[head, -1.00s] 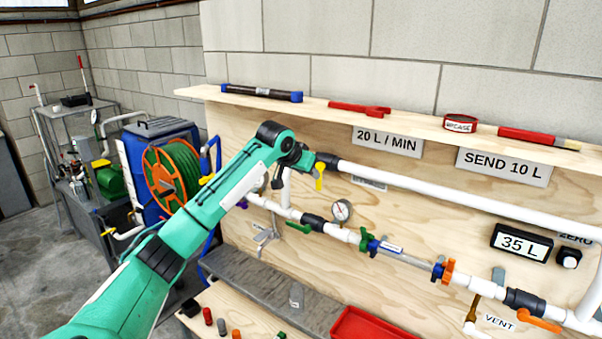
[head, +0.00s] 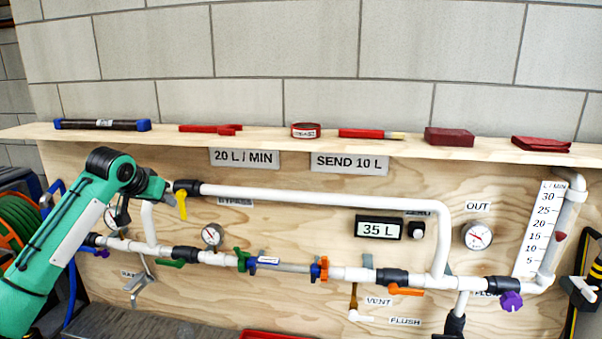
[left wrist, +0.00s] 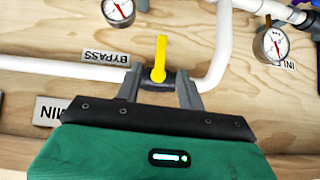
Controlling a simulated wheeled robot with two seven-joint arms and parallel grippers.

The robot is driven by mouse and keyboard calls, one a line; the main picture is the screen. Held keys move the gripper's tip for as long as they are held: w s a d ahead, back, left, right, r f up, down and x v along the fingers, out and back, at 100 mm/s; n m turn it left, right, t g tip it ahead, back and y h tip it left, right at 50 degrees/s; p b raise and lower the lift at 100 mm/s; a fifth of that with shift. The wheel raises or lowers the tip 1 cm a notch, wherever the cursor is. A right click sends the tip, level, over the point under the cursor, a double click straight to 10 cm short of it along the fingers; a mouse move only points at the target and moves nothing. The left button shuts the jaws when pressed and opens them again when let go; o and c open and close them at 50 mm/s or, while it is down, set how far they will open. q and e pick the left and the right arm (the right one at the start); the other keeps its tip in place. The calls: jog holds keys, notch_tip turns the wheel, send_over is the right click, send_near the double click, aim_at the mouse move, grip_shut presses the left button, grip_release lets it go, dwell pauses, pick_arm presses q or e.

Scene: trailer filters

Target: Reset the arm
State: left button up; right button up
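My left arm comes in from the left in the head view. Its gripper (head: 172,187) is at the black bypass valve with the yellow handle (head: 182,205), at the left end of the upper white pipe. In the left wrist view my left gripper (left wrist: 160,88) has its two grey fingers spread apart, one on each side of the yellow handle (left wrist: 160,58). The fingers overlap the black valve body; whether they touch it I cannot tell. The handle points across the pipe. My right gripper does not show clearly in any view.
A plywood panel carries white pipes (head: 320,197), gauges (head: 478,235), a 35 L display (head: 379,229) and green, orange and purple handles. A shelf (head: 270,142) above holds red items and a dark tube. A hose reel (head: 15,235) stands at left.

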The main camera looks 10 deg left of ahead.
pick_arm(q)
jog(key=s+d+f+m+g, duration=0.1)
jog(key=s+d+f, duration=0.2)
jog(key=d+f, duration=0.45)
jog(key=s+d+f+m+g, duration=0.1)
jog(key=s+d+f, duration=0.25)
jog(key=f, duration=0.75)
jog(key=s+d+f+m+g+h, duration=0.1)
jog(key=s+d+f, duration=0.9)
jog(key=s+f, duration=0.45)
jog(key=s+d+f+n+g+y, duration=0.1)
jog(key=s+f, duration=0.1)
jog(key=s, duration=1.1)
jog(key=s+d+f+n+g, duration=0.1)
jog(key=s+f, duration=0.1)
jog(key=s, duration=1.1)
notch_tip(320, 180, down, 30)
jog(key=r+g, duration=0.1)
jog(key=g, duration=0.1)
jog(key=s+a+f, duration=0.2)
jog(key=s+f, duration=0.8)
jog(key=f, duration=0.1)
jog(key=s+a+f+g, duration=0.1)
jog(key=s+f, duration=0.8)
jog(key=f, duration=0.1)
jog(key=shift+s+a+f+m, duration=0.35)
jog(key=shift+a+f+m, duration=0.05)
